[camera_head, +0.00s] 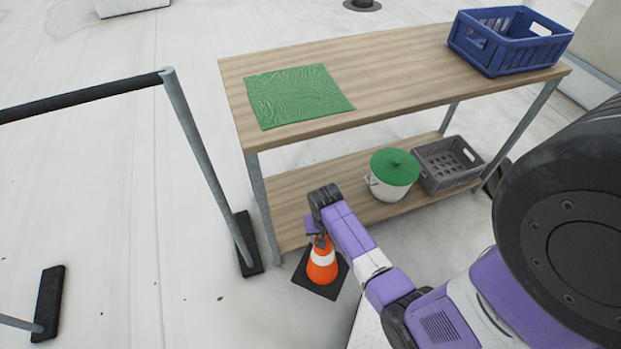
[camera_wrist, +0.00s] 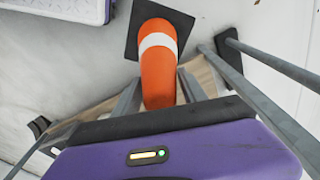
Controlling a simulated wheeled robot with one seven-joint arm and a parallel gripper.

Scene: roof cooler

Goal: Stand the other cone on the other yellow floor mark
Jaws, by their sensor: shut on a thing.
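An orange cone (camera_head: 322,264) with a white band and a dark square base stands near the front left leg of the table. My gripper (camera_head: 318,236) reaches down from above and is shut on the cone's upper part. In the wrist view the cone (camera_wrist: 158,68) lies between the two grey fingers of my gripper (camera_wrist: 160,86), with its base away from them. I cannot tell whether the base touches the floor. No yellow floor mark and no second cone show in either view.
A wooden table (camera_head: 390,75) with a lower shelf stands beside the cone. It carries a green cloth (camera_head: 298,95) and a blue crate (camera_head: 500,52). A green-lidded white pot (camera_head: 388,190) and a grey crate (camera_head: 440,178) are below. A railing (camera_head: 195,140) stands left; floor beyond it is clear.

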